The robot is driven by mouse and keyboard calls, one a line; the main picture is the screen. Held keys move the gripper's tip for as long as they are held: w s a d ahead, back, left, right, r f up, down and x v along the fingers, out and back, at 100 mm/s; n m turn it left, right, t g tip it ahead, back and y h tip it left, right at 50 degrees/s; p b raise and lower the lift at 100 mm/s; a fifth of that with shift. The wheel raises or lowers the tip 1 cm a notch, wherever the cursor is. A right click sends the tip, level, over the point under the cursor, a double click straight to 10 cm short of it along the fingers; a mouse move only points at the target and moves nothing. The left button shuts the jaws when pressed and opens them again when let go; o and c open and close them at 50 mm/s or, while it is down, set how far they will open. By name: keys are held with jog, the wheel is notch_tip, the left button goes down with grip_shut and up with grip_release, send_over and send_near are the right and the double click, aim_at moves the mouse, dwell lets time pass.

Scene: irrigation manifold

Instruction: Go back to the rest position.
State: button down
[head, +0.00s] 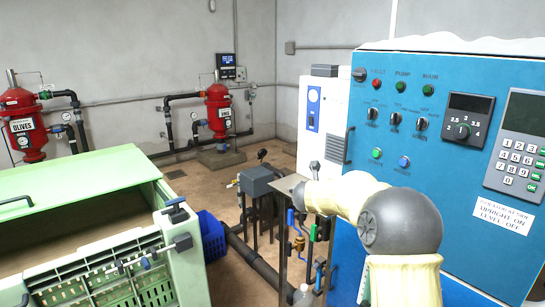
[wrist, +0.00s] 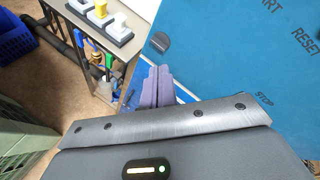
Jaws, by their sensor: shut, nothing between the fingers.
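My gripper shows in the wrist view, its two grey-purple fingers (wrist: 157,88) together with nothing between them. The fingers lie in front of the lower part of the blue control cabinet, close to its left edge in that view; I cannot tell if they touch it. In the head view my cream and grey arm reaches up from the bottom and bends left, in front of the blue cabinet (head: 455,255). The gripper's fingers cannot be made out there.
The cabinet carries knobs, buttons and a keypad (head: 515,165). A narrow metal bench (wrist: 60,18) with pipes and valves under it stands left of the cabinet. A green bin (head: 100,165) and blue crate (head: 213,240) are at left. Red filters (head: 217,110) stand behind. Open floor lies between.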

jog(key=s+a+f+n+y, duration=0.35)
jog(key=s+n, duration=0.35)
jog(key=n, duration=0.4)
jog(key=s+a+f+n+y, duration=0.2)
jog(key=s+a+n+y, duration=0.2)
jog(key=s+n, duration=0.5)
jog(key=s+d+f+n+g, duration=0.1)
jog(key=s+f+n+g, duration=0.3)
jog(key=s+n, duration=0.3)
jog(key=s+d+f+n+g, duration=0.1)
jog(key=s+f+n+g, duration=0.3)
jog(key=s+n, duration=0.4)
jog(key=s+f, duration=0.1)
jog(key=s, duration=0.6)
jog(key=shift+s+d+f, duration=0.25)
jog(key=shift+s+f, duration=0.1)
jog(key=shift+f, duration=0.05)
jog(key=shift+h, duration=0.25)
